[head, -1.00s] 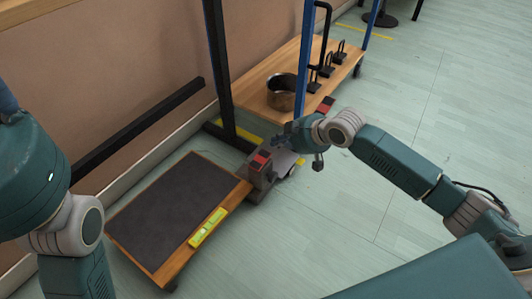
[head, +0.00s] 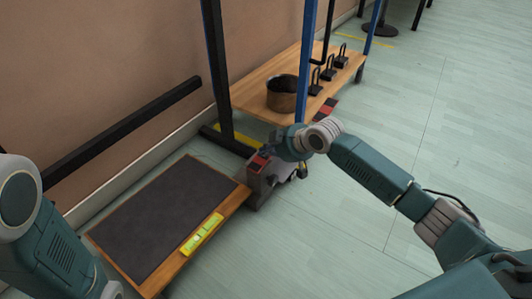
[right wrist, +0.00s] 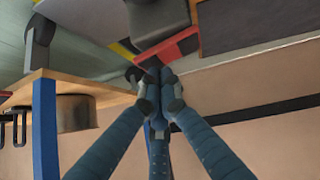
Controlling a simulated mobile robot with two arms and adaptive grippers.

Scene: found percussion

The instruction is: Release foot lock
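The foot lock looks to be the red pedal (head: 257,162) on a grey block (head: 268,180) at the corner of a low wooden platform. My right gripper (head: 268,153) is at the pedal's far right edge in the head view; whether it touches is unclear. In the right wrist view its fingers (right wrist: 153,82) converge with their tips together and nothing visible between them. A red part (right wrist: 168,46) shows just beyond the tips there. My left arm shows at the left of the head view, but its gripper is out of view.
The platform has a dark mat (head: 165,215) and a yellow level-like strip (head: 202,234). A wooden shelf trolley (head: 250,97) with blue posts holds a metal pot (head: 282,94) and several black brackets. A second red pedal (head: 327,108) is near it. Floor at right is clear.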

